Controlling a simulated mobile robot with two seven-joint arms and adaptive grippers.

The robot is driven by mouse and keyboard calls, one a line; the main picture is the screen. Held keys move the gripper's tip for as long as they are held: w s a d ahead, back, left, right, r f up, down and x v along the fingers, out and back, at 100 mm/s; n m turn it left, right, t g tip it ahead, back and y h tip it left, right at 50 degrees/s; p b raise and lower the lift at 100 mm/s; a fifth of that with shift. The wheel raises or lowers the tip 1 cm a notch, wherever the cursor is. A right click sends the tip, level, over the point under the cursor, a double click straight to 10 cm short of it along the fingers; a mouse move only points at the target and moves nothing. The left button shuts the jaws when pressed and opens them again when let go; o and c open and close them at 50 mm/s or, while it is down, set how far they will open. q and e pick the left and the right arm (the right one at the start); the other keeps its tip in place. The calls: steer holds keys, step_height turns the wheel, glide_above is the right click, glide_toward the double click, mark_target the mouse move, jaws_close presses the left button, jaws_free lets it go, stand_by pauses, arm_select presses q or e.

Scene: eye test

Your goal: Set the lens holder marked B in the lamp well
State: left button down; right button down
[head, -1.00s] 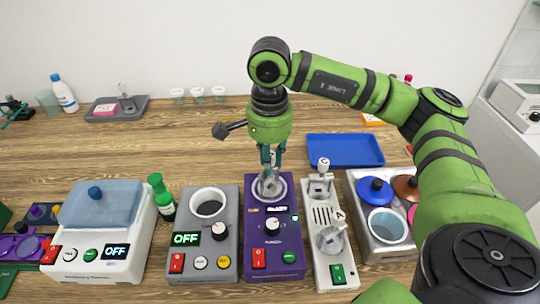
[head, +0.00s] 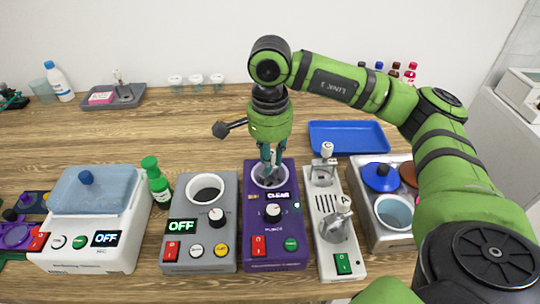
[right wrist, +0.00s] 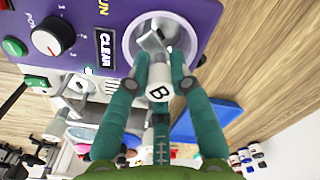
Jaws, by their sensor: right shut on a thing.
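My right gripper (head: 269,168) is shut on a pale lens holder marked B (right wrist: 158,91). It holds the holder at the round, light-rimmed well (right wrist: 127,40) of the purple unit (head: 246,235), which also shows in the head view. In the right wrist view a tilted grey part of the holder lies over the well opening. I cannot tell whether the holder touches the well or has entered it. The fingers hide much of it in the head view. The unit's label reads CLEAR (head: 279,196).
Right of the purple unit, a narrow grey stand (head: 327,235) bears a holder marked A (head: 338,222) and another upright one (head: 327,150). A grey unit (head: 200,238) stands close on the left. A blue tray (head: 348,137) lies behind. The table's middle left is clear.

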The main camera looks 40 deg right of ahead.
steer(key=shift+f+b, duration=0.35)
stand_by(0.3)
steer(key=c, duration=0.7)
jaws_free()
steer(key=shift+r, duration=0.15)
steer(key=shift+r+p, duration=1.8)
steer(key=shift+r, duration=1.15)
steer(key=shift+f, duration=0.1)
